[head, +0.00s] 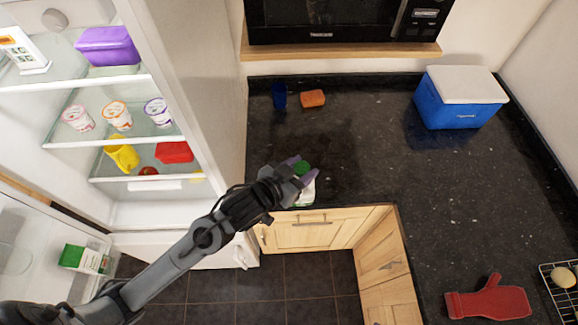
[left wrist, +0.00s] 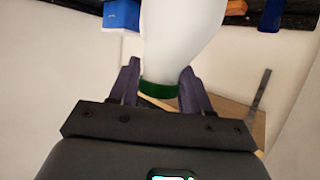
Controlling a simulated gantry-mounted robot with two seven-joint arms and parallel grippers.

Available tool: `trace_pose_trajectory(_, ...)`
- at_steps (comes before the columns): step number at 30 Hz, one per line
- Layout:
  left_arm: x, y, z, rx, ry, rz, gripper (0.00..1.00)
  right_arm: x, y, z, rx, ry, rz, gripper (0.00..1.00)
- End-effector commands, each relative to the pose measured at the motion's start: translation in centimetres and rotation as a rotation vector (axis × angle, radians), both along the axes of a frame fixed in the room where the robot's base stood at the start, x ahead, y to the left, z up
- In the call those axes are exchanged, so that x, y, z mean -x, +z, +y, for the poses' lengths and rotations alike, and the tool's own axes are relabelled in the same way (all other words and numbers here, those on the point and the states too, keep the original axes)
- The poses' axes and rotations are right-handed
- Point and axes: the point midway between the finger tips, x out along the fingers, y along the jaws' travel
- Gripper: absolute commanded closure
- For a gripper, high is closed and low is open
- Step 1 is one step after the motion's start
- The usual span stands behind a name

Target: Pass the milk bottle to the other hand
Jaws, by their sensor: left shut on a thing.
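The milk bottle (head: 308,192) is white with a green cap and shows by the front edge of the dark counter, partly hidden by my left gripper. My left gripper (head: 301,170) is shut on it near the cap. In the left wrist view the bottle's white body (left wrist: 180,35) extends up out of the frame. Its green cap (left wrist: 160,88) sits between the two purple fingers of the left gripper (left wrist: 160,78). My right gripper is not in view.
An open fridge (head: 225,120) stands at the left. On the counter are a blue cup (head: 280,95), an orange sponge (head: 313,98), a blue cooler box (head: 458,102), a red oven mitt (head: 490,302) and a wire rack (head: 556,292). The middle of the counter is clear.

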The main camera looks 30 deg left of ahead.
Motion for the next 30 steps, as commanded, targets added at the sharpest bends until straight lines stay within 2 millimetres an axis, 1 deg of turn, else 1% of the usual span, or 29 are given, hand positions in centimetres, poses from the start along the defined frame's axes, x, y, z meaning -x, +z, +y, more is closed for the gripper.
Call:
trace_pose_trajectory(1, 0.0, 1.0, -0.6, -0.002, -0.027, -0.009, 1.0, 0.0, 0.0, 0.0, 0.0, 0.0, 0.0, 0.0)
trace_pose_trajectory(19, 0.3, 7.1, -7.7, 0.001, -0.325, -0.012, 1.0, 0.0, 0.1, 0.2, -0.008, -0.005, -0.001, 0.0)
trace_pose_trajectory(27, 0.5, 9.0, -10.4, 0.0, -0.437, -0.007, 1.0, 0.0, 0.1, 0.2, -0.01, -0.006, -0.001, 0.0)
trace_pose_trajectory(30, 0.6, 9.2, -10.9, -0.002, -0.46, -0.002, 1.0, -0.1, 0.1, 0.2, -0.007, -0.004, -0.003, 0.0)
